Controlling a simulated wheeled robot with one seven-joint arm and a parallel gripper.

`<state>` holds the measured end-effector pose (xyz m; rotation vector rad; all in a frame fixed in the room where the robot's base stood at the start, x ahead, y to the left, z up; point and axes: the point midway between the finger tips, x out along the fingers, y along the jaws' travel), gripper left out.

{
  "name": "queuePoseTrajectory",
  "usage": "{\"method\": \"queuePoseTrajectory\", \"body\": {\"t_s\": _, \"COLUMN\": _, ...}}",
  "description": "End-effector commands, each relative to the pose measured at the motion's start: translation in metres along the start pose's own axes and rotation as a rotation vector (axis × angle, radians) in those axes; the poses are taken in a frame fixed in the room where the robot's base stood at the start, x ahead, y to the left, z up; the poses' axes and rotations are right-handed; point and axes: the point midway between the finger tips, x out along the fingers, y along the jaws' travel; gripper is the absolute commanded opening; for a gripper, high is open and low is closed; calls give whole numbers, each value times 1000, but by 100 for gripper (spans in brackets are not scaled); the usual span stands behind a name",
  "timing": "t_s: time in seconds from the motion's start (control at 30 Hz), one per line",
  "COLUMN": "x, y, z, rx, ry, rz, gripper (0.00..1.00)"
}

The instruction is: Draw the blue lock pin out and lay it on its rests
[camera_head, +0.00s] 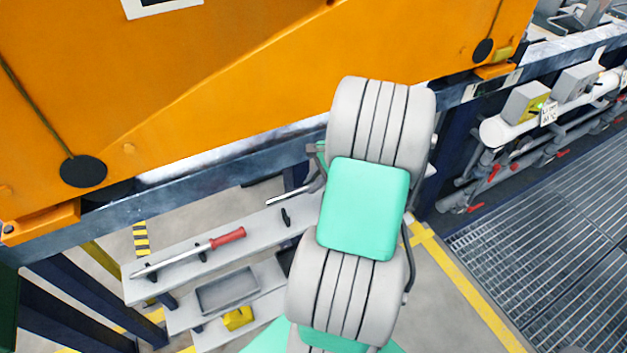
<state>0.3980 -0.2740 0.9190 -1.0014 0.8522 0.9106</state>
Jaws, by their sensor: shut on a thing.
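A bare silver rod (289,196), apparently the shaft of the blue lock pin, sticks out to the left from behind my arm, above the shelf. Its blue part is hidden. My gripper (317,182) is mostly hidden behind my arm, with only a dark grey edge showing at the rod's right end. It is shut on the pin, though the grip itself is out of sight. A black rest (286,216) stands on the grey shelf (262,226) just below the rod. I cannot tell whether they touch.
A red-handled pin (190,254) lies on black rests on the shelf's left part. Pipes (515,130) run at right.

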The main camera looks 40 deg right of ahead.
Motion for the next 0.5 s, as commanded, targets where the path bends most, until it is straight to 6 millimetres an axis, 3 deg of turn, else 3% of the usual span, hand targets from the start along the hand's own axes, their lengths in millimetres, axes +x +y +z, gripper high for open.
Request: {"method": "queuePoseTrajectory", "body": {"t_s": 0.5, "x": 44, "y": 15, "z": -15, "rx": -3, "ry": 0, "rz": 0, "gripper": 0}}
